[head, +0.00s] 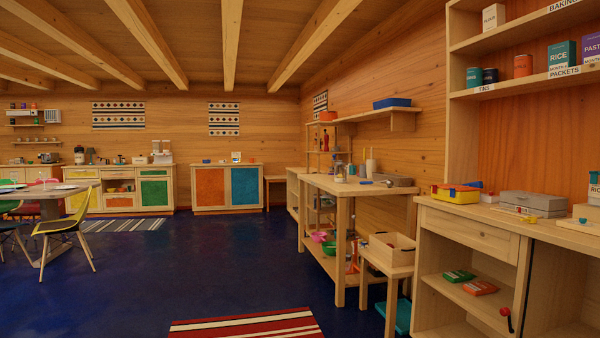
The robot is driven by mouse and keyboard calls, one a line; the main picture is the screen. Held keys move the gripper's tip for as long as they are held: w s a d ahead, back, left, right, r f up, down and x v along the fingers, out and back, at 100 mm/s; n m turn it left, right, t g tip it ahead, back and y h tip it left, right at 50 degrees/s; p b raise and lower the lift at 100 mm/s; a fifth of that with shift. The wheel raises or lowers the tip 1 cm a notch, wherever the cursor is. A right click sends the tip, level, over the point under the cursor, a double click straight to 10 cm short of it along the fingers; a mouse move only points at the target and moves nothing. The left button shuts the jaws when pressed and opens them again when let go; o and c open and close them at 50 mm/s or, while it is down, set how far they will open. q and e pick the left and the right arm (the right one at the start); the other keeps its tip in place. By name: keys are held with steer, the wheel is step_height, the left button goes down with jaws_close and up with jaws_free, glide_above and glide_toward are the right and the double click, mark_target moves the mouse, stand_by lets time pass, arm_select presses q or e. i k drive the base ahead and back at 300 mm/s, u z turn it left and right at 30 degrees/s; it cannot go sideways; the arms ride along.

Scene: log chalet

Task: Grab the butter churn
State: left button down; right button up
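I cannot make out a butter churn for certain in the head view. A tall red object (325,139) stands on the wall rack at the back right, too small to identify. An orange-red upright item (353,254) on the lower shelf of the wooden workbench (345,187) is partly hidden behind the bench leg and also unclear. Neither of my grippers is in view.
Dark blue floor (190,265) is open in the middle, with a red striped rug (248,326) in front. A cabinet (470,245) and small table with a wooden crate (391,249) line the right. A dining table (47,194) and yellow chair (68,225) stand left.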

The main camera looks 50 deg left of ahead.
mark_target(340, 168)
steer(key=u, duration=2.55)
steer(key=k, duration=0.85)
steer(key=z, duration=0.95)
steer(key=i, duration=0.75)
steer(key=z, duration=0.05)
